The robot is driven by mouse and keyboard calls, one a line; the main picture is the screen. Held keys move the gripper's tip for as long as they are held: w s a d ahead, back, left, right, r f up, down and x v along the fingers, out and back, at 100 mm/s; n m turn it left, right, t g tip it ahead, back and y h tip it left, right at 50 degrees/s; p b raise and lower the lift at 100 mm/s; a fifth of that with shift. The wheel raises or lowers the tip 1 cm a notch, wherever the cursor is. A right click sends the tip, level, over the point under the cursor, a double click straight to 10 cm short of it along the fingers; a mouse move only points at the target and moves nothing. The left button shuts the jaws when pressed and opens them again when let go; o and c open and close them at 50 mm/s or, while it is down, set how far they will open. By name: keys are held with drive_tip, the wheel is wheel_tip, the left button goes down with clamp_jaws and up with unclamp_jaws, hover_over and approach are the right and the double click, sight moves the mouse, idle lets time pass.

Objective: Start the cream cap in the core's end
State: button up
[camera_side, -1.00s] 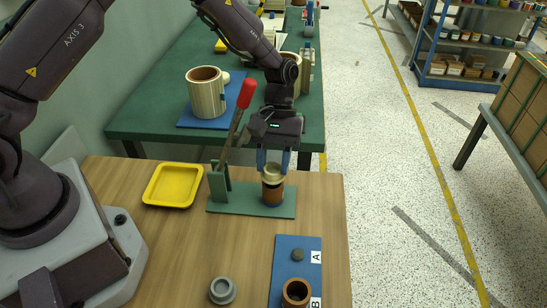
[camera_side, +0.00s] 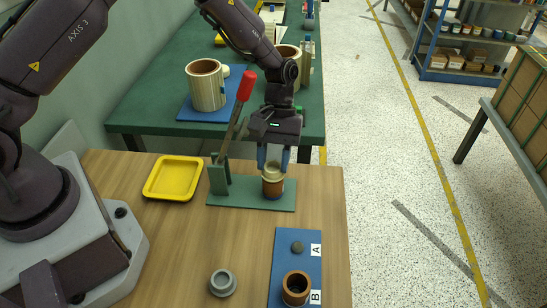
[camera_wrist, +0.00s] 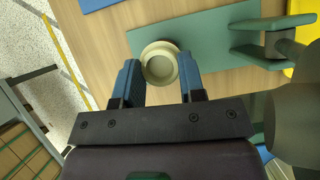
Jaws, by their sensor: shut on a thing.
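The cream cap (camera_side: 273,171) is a ring-shaped piece at the top end of the brown core (camera_side: 273,188). The core stands upright on the green fixture plate (camera_side: 227,196). My gripper (camera_side: 273,163) points down with its blue fingers on either side of the cap, shut on it. In the wrist view the cap (camera_wrist: 160,66) shows as a round cream rim between the two fingers (camera_wrist: 160,84). I cannot tell how far the cap sits in the core's end.
A lever with a red handle (camera_side: 246,85) rises just left of the core. A yellow tray (camera_side: 173,178) lies further left. In front are a grey ring piece (camera_side: 222,283) and a blue mat (camera_side: 283,255) with a brown ring (camera_side: 296,288) and a dark disc (camera_side: 298,247).

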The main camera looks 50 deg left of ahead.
sight(274, 161)
drive_tip(key=shift+f, duration=0.15)
drive_tip(key=o, duration=1)
drive_tip(key=w+a+r, duration=0.1)
drive_tip(key=w+r, duration=0.1)
drive_tip(key=shift+a+r, duration=0.35)
drive_tip(key=w+a, duration=0.7)
drive_tip(key=w, duration=0.1)
drive_tip(key=s+r+m+t+y, duration=0.3)
drive_tip(key=s+r+m+t, duration=0.5)
drive_tip(key=s+r, duration=1.7)
drive_tip(key=s+t, duration=0.2)
drive_tip(key=s, duration=0.2)
drive_tip(key=shift+a+y, duration=0.35)
drive_tip(key=shift+y, duration=0.05)
